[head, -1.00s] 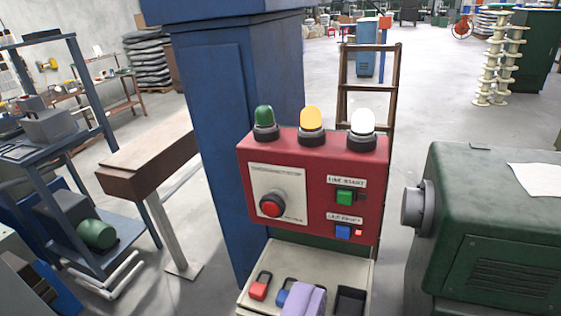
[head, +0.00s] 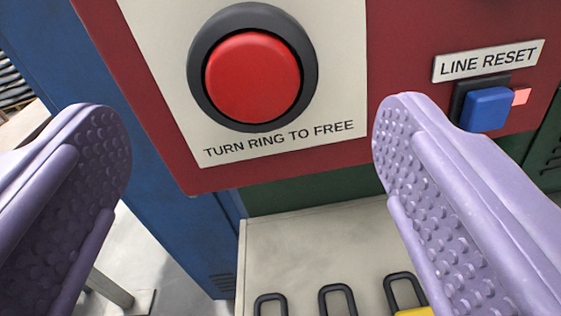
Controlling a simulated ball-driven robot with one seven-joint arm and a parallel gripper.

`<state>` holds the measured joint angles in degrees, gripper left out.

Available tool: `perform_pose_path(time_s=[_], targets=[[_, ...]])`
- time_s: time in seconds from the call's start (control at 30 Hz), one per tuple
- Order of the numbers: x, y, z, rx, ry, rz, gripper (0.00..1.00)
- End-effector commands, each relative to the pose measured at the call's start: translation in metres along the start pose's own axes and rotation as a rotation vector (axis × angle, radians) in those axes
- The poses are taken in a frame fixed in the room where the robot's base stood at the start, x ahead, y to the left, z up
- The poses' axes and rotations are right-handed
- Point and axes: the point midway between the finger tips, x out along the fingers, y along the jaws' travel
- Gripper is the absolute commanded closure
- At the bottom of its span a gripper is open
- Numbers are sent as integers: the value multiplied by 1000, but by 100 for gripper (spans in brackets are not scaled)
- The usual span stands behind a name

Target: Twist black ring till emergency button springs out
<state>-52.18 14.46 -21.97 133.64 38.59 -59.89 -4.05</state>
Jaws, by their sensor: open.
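The red emergency button (head: 253,77) sits inside a black ring (head: 199,87) on a cream plate (head: 160,50) marked "TURN RING TO FREE". The plate is on the red control box (head: 395,65). My gripper (head: 252,140) is open and empty. Its two lilac, studded fingers are spread wide, one low at the left and one at the right. The gap between them lies in line with the ring and slightly below it in the picture. Neither finger appears to touch the ring. The ring and button show unhidden.
A blue button (head: 487,109) beside a small lit red lamp (head: 521,97) sits under the "LINE RESET" label (head: 489,61), close to my right finger in the picture. A pale shelf (head: 300,245) with black loops juts out below. A blue column (head: 95,100) stands at left.

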Motion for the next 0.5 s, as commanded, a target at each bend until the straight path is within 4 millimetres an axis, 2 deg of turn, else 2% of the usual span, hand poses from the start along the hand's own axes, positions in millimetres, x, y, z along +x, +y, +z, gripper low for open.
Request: perform_pose_path(time_s=[0.3,0.5], targets=[[53,1,1,-1,5,2,13],[71,0,0,-1,3,0,13]])
